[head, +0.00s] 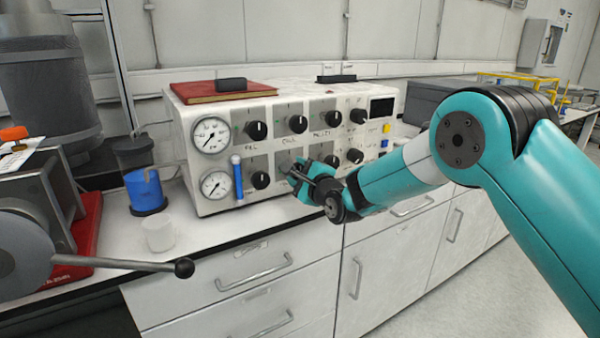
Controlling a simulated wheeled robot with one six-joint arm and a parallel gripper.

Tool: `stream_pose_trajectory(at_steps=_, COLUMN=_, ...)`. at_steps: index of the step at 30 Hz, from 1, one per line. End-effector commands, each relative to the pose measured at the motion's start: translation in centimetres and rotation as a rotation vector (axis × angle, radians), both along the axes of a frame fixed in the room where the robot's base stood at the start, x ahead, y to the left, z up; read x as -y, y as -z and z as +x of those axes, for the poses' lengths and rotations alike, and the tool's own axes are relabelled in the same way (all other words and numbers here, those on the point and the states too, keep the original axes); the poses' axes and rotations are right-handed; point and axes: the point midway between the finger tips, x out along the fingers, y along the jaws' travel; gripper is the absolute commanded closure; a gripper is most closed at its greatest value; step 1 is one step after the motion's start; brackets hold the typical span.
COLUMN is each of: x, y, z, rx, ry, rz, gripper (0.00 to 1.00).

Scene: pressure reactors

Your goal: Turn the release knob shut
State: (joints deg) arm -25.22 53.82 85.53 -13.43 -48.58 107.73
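A white control box (218,131) stands on the counter with two rows of black knobs on its front. The upper row shows a left knob (256,131), a middle knob (298,124) and a right knob (336,118). The lower row shows a left knob (260,180) and right-hand knobs (332,161). The labels are too small to tell which is the release knob. My gripper (293,172) is at the lower row, just right of the lower left knob. It covers the panel there, and any knob behind it is hidden. Its fingers are too small to read, and contact is unclear.
Two round gauges (211,135) and a blue tube (238,178) are on the box's left side. A red book (200,94) lies on top. A blue container (145,190), a clear beaker (158,234) and a lever (120,263) are at left. Open floor lies at right.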

Motion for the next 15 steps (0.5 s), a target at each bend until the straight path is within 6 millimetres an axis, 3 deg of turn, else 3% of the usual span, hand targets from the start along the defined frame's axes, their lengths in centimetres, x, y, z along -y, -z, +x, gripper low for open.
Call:
stream_pose_trajectory(at_steps=2, x=0.14, y=0.09, z=0.06, rx=-0.001, ry=0.003, rz=-0.001, gripper=0.77)
stream_pose_trajectory(at_steps=3, x=0.14, y=0.09, z=0.06, rx=-0.001, ry=0.003, rz=-0.001, gripper=0.45)
stream_pose_trajectory(at_steps=5, x=0.12, y=0.08, z=0.06, rx=-0.002, ry=0.002, rz=-0.001, gripper=0.31)
stream_pose_trajectory(at_steps=15, x=0.11, y=0.03, z=-0.17, rx=0.0, ry=0.0, rz=-0.001, gripper=0.28)
